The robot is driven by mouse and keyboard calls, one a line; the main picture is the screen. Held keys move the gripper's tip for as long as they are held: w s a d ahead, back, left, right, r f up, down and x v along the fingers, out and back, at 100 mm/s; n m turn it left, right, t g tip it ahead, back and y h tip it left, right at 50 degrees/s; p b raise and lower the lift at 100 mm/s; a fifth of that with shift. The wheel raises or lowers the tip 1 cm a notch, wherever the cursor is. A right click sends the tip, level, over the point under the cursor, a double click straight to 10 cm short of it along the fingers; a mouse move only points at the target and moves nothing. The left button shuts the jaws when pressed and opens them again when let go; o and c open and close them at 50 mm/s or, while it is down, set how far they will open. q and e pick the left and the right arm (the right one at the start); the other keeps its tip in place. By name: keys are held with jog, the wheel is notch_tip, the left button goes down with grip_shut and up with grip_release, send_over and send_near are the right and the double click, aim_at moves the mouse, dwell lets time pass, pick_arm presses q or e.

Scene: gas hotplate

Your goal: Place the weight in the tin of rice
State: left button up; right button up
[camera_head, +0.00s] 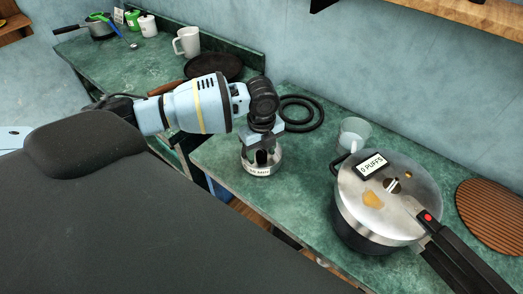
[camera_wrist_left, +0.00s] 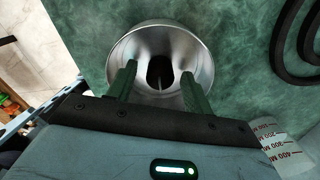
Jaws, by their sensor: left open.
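A small metal tin (camera_head: 261,171) with a white label stands on the green counter, below my left gripper (camera_head: 262,154). In the wrist view the round metal tin (camera_wrist_left: 200,50) has a shiny inside; I cannot make out rice in it. A dark upright thing (camera_wrist_left: 160,72), perhaps the weight, shows inside the tin. My left gripper (camera_wrist_left: 158,74) is open, its two green-grey fingers apart on either side of the dark thing, fingertips at or over the tin. Whether they touch anything cannot be told. My right gripper is not in view.
A pressure cooker (camera_head: 395,222) with a "0 PUFFS" card stands at the right. A clear measuring cup (camera_head: 353,132) is behind it, black rings (camera_head: 301,112) near the wall. A ribbed brown mat (camera_head: 495,210) lies far right. A white mug (camera_head: 187,42) and dark pan (camera_head: 216,66) are behind.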

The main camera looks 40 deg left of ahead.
aim_at(261, 152)
pick_arm(q)
notch_tip(261, 152, up, 12)
jog(key=shift+p, duration=0.45)
jog(key=shift+r, duration=0.1)
dwell(0.5)
dwell(0.8)
